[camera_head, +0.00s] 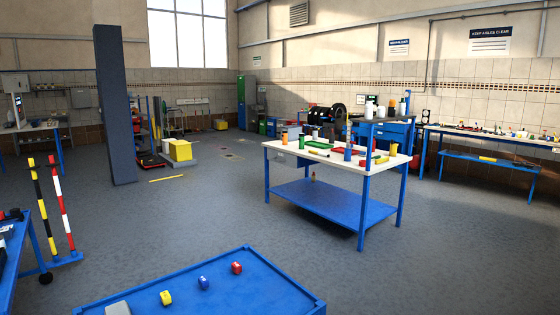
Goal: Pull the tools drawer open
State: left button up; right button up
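I cannot pick out the tools drawer with certainty. A blue cabinet-like unit (393,131) stands behind the white-topped workbench (290,149); it is too small and partly covered to tell whether it has drawers. The workbench has blue legs and a low blue shelf (335,204), with many small tools and bottles on top. No open drawer shows. Neither of my grippers is in view.
A blue-rimmed table (270,290) in front holds a yellow, a blue and a red block. A dark column (115,105) and striped posts (62,205) stand left. A long bench (480,137) lines the right wall. Grey floor (190,220) between them is clear.

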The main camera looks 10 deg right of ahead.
aim_at(285, 159)
jog(key=i+l+z, duration=1)
jog(key=i+l, duration=0.15)
jog(key=i, duration=0.15)
jog(key=i+l+z, duration=0.1)
jog(key=i, duration=0.4)
jog(key=i+l+z, duration=0.15)
jog(key=i+l, duration=0.15)
jog(key=i, duration=0.2)
jog(key=i+j+u, duration=0.2)
jog(key=i+u, duration=0.65)
jog(key=i+l+u, duration=0.1)
jog(key=i+u, duration=0.35)
jog(key=i+l+u, duration=0.45)
jog(key=i+j, duration=0.1)
jog(key=i, duration=0.55)
jog(key=i+j, duration=0.15)
jog(key=i, duration=0.45)
jog(key=i+j, duration=0.1)
jog(key=i, duration=0.55)
